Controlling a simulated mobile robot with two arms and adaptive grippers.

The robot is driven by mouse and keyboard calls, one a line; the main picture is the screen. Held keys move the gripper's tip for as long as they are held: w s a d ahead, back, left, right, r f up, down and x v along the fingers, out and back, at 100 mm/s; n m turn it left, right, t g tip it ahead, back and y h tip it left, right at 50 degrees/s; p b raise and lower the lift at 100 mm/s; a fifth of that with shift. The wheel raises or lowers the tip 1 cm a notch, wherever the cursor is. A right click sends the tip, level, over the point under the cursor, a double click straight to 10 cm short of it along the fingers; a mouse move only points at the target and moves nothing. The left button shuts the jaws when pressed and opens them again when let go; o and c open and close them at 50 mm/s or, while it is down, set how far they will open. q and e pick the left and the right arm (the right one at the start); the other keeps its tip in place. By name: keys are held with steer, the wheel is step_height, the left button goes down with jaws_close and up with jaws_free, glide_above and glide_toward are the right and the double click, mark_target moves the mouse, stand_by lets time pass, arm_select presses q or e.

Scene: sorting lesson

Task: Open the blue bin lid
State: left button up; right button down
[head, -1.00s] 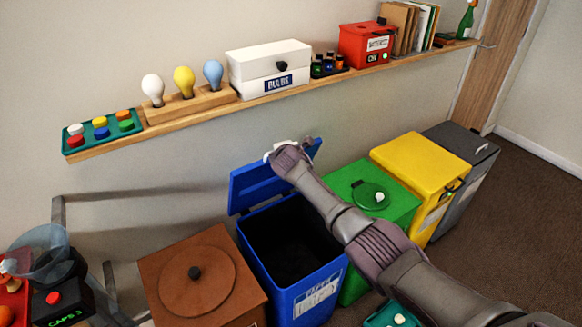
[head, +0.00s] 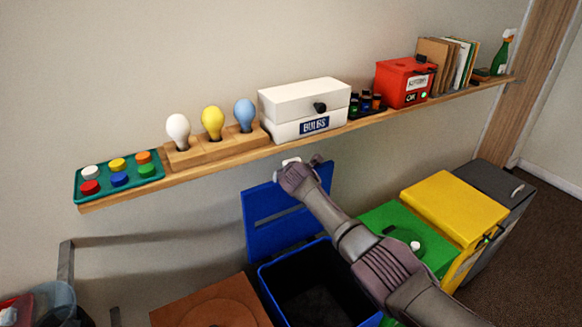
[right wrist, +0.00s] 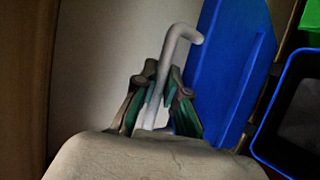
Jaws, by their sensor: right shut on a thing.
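The blue lid (head: 262,228) stands raised, nearly upright against the wall, at the back of the blue bin (head: 264,284). The bin's dark inside shows. In the right wrist view the lid (right wrist: 230,65) is a blue slab beside the gripper, with the bin's rim (right wrist: 262,140) at the right edge. My right gripper (head: 297,165) is at the lid's top edge. In the right wrist view its fingers (right wrist: 163,86) are closed around a pale bent handle (right wrist: 180,42). My left gripper is not in view.
A wooden shelf (head: 225,160) with bulbs, a white box (head: 303,100) and a red box (head: 403,83) runs just above the lid. A brown bin (head: 205,305) stands left; green (head: 405,222), yellow (head: 455,205) and grey (head: 498,185) bins stand right.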

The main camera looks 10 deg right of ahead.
steer(key=c, duration=1.3)
jaws_free()
steer(key=shift+a, duration=0.1)
steer(key=shift+o, duration=0.5)
steer(key=shift+s, duration=0.1)
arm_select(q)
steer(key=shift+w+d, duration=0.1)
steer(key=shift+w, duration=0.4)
arm_select(e)
steer(key=v, duration=1.2)
